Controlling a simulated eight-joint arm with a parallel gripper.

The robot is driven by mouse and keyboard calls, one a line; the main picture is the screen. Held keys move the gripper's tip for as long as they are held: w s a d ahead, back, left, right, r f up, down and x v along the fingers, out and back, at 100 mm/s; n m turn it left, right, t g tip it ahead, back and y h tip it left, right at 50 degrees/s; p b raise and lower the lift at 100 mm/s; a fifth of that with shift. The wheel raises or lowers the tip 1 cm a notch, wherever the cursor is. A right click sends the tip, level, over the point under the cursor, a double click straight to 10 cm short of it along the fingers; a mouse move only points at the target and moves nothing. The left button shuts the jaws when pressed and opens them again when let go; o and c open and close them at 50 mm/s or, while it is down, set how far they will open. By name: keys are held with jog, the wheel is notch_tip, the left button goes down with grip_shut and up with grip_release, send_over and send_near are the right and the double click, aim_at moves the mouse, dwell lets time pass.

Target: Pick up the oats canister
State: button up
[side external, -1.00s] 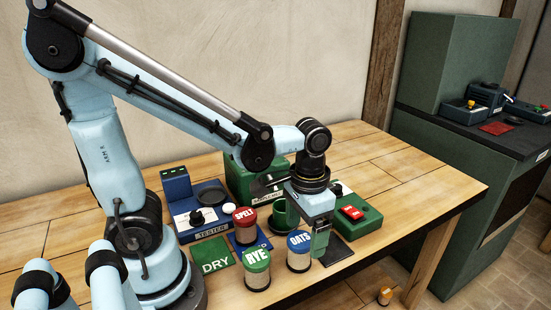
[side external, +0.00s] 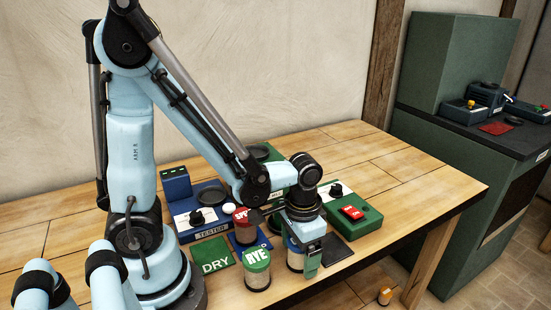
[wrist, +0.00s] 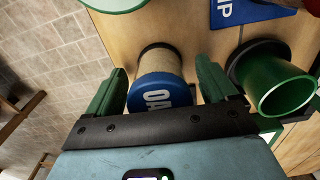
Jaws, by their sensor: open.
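The oats canister (wrist: 161,92) has a blue lid with white letters and a pale grainy body. In the wrist view it stands between the two green fingers of my gripper (wrist: 162,82), with a gap on the left and a smaller one on the right. My gripper (side external: 306,264) is open and points down. In the side external view it hides most of the oats canister (side external: 294,258), leaving a strip at its left. I cannot tell whether a finger touches it.
The rye canister (side external: 257,270) stands close on the left, the spelt canister (side external: 243,224) behind. A green cup (wrist: 277,86) is right of the fingers in the wrist view. A green DRY mat (side external: 213,260), the tester (side external: 197,215) and a box with a red switch (side external: 353,214) surround the spot.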

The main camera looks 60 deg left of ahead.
jog(key=c, duration=1.3)
jog(key=shift+r, duration=0.15)
